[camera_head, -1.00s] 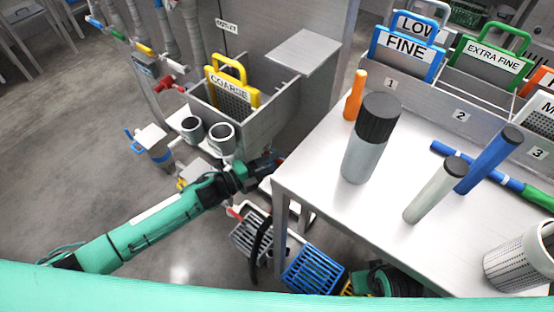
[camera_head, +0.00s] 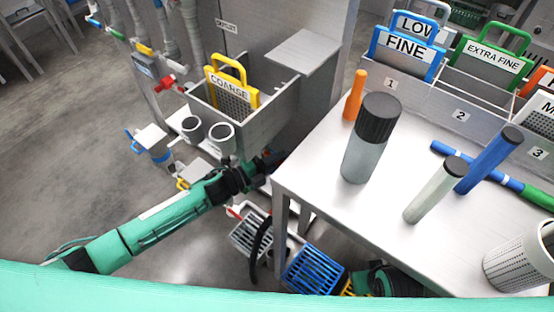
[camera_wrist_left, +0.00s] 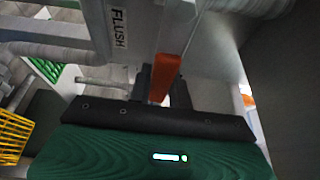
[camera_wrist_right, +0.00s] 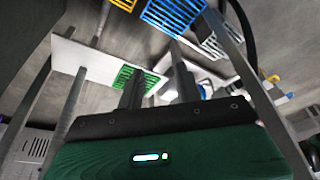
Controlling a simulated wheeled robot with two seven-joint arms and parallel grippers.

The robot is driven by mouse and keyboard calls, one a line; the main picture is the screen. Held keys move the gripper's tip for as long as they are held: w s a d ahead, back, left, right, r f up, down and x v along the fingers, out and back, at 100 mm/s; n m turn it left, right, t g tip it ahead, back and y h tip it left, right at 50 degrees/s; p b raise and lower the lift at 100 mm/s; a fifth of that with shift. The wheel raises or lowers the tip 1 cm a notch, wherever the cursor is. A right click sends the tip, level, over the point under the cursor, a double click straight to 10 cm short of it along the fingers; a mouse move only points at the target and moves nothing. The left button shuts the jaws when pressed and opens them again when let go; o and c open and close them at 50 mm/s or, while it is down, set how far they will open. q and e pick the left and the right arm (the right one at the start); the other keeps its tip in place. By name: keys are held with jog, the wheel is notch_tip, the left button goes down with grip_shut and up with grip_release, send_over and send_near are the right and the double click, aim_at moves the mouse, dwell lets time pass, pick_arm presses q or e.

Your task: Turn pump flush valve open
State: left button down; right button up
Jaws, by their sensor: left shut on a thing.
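The flush valve handle (camera_wrist_left: 165,72) is an orange lever in the left wrist view, just right of a white plate with a FLUSH label (camera_wrist_left: 118,28). My left gripper (camera_wrist_left: 161,88) has one finger on each side of the lever and is shut on it. In the head view my left gripper (camera_head: 270,162) reaches low beside the table's left edge, and the lever is mostly hidden there. My right gripper (camera_wrist_right: 158,88) is open, with nothing between its fingers, low down under the table. The valve body behind the lever is only partly visible.
A steel table (camera_head: 330,210) with several cylinders stands right of my left gripper. A steel sink box (camera_head: 265,120) holding a yellow COARSE screen (camera_head: 232,88) is just above it. Blue (camera_head: 312,270) and grey baskets lie below. Open floor is at the left.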

pick_arm(q)
jog(key=shift+r+n, duration=0.35)
jog(key=shift+n, duration=0.15)
jog(key=shift+a+r+n+t+h, duration=0.15)
jog(key=shift+r+n+t+h, duration=0.3)
jog(key=shift+r+n, duration=0.45)
jog(key=n, duration=0.1)
jog(key=r+n, duration=0.1)
jog(key=n+t+p, duration=0.1)
jog(key=shift+w+a+r, duration=0.15)
jog(key=shift+w+a, duration=0.1)
jog(key=shift+w+a+r+n+t, duration=0.25)
jog(key=shift+r+n+t, duration=0.15)
jog(key=shift+n, duration=0.4)
pick_arm(e)
jog(key=shift+f, duration=1.15)
jog(key=shift+w, duration=0.1)
pick_arm(q)
jog(key=c, duration=1.3)
grip_release()
jog(key=shift+s, duration=0.1)
